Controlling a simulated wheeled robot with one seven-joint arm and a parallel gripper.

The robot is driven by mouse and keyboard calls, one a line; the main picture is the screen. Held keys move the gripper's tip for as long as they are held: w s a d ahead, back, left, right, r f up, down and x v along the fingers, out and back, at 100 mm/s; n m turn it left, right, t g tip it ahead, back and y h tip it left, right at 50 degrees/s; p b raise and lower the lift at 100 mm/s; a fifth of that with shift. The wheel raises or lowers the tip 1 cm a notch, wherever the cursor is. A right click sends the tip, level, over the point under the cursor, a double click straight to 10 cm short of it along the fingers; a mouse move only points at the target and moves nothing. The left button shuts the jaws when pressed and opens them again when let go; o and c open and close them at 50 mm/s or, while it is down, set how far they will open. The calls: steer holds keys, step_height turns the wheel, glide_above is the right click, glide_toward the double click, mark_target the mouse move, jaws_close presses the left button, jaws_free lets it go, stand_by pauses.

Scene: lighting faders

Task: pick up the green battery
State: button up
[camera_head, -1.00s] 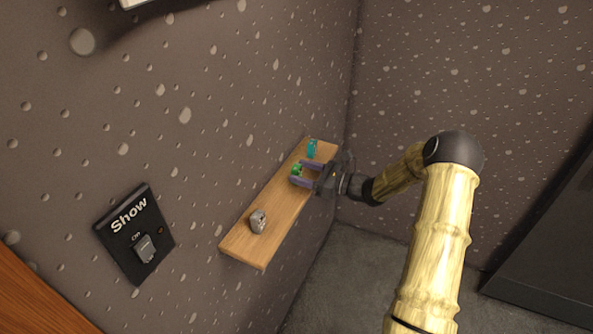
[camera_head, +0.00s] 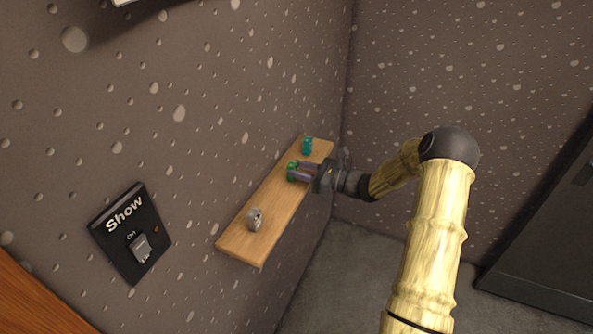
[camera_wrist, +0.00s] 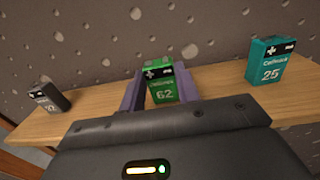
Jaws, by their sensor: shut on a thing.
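The green battery (camera_wrist: 162,84), marked 62, stands upright on the wooden shelf in the wrist view. My gripper (camera_wrist: 160,90) has its two purple fingers on either side of it, shut on it. In the head view the green battery (camera_head: 292,172) shows small at the fingertips of my gripper (camera_head: 297,172), over the middle of the shelf. I cannot see a gap between the battery's base and the shelf; its lower part is hidden by my gripper body.
The wooden shelf (camera_head: 270,211) is fixed to the speckled wall. A teal battery (camera_wrist: 268,62), marked 25, stands at right in the wrist view. A grey battery (camera_wrist: 49,96) stands at left. A black "Show" switch panel (camera_head: 131,233) is on the wall.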

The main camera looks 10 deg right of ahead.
step_height(320, 180, up, 10)
steer(key=b, duration=0.2)
steer(key=shift+b, duration=0.35)
steer(key=shift+f, duration=0.1)
stand_by(0.3)
